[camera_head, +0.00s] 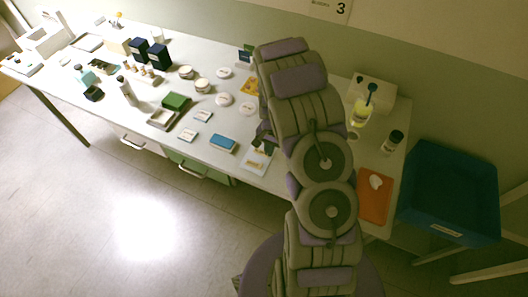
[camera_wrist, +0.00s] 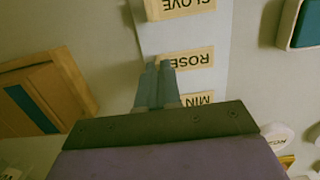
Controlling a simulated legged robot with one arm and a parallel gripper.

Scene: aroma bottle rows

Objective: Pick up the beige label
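Several beige labels with dark lettering lie in a row on a pale sheet (camera_wrist: 150,38) in the wrist view. One reads CLOVE (camera_wrist: 180,7), one ROSE (camera_wrist: 192,58), and one partly hidden starts with MIN (camera_wrist: 198,100). My gripper (camera_wrist: 158,66) has its two grey fingers close together, with their tips over the left end of the ROSE label. Whether they touch or pinch it cannot be told. In the head view my gripper (camera_head: 263,138) is low over the table beside the pale sheet (camera_head: 251,164), partly hidden by my arm; its labels are too small to read.
A blue box (camera_head: 223,143) and small white cards lie left of the sheet. An orange tray (camera_head: 373,196) is right of my arm, with a blue bin (camera_head: 450,190) beyond the table end. Bottles and round tins stand further left. A wooden frame (camera_wrist: 70,85) shows in the wrist view.

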